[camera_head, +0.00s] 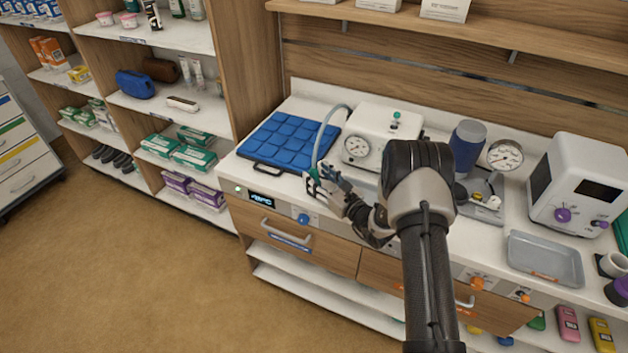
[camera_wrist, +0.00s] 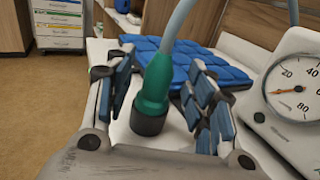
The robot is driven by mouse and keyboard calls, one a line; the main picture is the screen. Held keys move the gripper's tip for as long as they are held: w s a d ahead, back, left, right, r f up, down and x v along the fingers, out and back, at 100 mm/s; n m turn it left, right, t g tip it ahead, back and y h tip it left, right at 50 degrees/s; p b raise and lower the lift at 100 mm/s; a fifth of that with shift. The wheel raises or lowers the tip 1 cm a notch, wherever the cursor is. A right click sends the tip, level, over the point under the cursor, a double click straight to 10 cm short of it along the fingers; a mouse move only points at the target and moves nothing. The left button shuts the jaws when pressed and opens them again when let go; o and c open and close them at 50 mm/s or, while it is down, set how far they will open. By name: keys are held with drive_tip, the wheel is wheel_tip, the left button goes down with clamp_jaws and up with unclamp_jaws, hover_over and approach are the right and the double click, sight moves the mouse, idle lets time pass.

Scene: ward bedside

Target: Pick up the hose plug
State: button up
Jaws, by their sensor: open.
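The hose plug (camera_wrist: 153,92) is a green, tapered piece with a dark ribbed end, on a pale blue hose (camera_wrist: 178,25). In the wrist view it stands between the two blue-padded fingers of my gripper (camera_wrist: 160,100). The fingers are open, with a visible gap on the left; on the right the pads are close to the plug, and I cannot tell whether they touch. In the head view my gripper (camera_head: 325,183) is at the counter's front, right of the blue pad, and mostly hides the plug. The hose (camera_head: 322,135) arches up from there towards the white gauge unit.
A blue quilted pad (camera_head: 290,140) lies left of my gripper. A white unit with a gauge (camera_head: 378,133) stands close behind it. A blue cylinder (camera_head: 467,145), a grey tray (camera_head: 545,262) and a white monitor (camera_head: 580,185) are further right. Floor is clear at left.

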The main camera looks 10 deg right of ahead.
drive_tip(key=x, duration=0.2)
drive_tip(key=shift+w+a, duration=0.15)
drive_tip(key=shift+w, duration=0.05)
drive_tip(key=shift+c, duration=0.6)
drive_tip(key=c, duration=1)
drive_tip(key=shift+c, duration=0.2)
drive_tip(key=shift+r, duration=0.1)
wheel_tip(320, 180, up, 20)
drive_tip(key=p, duration=0.3)
drive_tip(key=shift+p, duration=0.4)
